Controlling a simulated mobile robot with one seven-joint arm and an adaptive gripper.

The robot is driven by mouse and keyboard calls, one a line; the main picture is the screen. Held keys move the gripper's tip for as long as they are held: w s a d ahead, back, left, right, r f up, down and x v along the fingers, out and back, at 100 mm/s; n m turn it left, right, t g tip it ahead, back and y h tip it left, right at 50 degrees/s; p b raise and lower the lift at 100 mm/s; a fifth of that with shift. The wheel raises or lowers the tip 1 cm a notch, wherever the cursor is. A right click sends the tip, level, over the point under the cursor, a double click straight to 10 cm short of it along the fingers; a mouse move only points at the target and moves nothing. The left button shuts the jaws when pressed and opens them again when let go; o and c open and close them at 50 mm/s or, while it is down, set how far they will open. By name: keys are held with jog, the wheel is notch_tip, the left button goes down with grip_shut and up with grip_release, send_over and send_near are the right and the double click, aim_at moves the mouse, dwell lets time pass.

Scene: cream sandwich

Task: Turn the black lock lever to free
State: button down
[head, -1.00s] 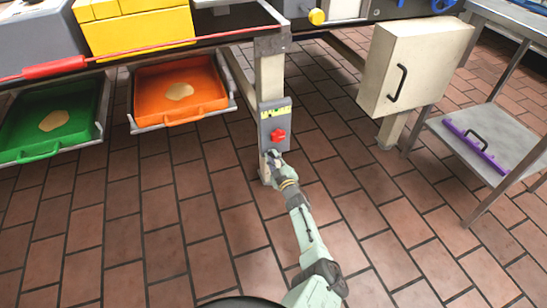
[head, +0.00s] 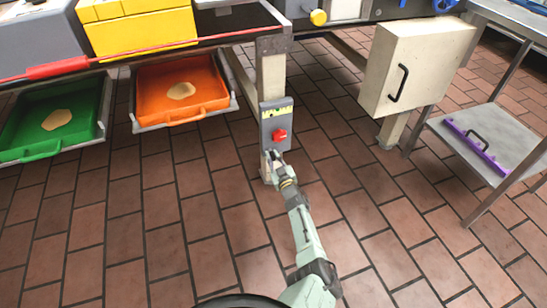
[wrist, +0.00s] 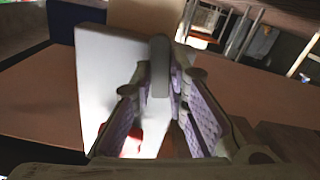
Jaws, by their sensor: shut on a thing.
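A grey lock box (head: 268,116) with a red knob (head: 280,136) and a yellow-green label is fixed to a cream post. My gripper (head: 273,157) is at the bottom edge of this box, below the knob. In the wrist view, my gripper (wrist: 165,105) has its purple-padded fingers on both sides of a narrow grey bar (wrist: 159,65), which appears to be the lock lever, and is shut on it. The bar stands in front of the pale box face (wrist: 105,75). The red knob shows partly at lower left (wrist: 130,143). In the head view the lever is too small to tell its angle.
An orange tray (head: 222,106) and a green tray (head: 92,132) hang left of the post. A cream cabinet (head: 385,60) with a black handle stands to the right. A metal shelf (head: 500,135) holds a purple-edged item. The tiled floor around my arm is clear.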

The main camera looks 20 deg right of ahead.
jog(key=c, duration=1.6)
grip_release()
jog(key=shift+o, duration=0.2)
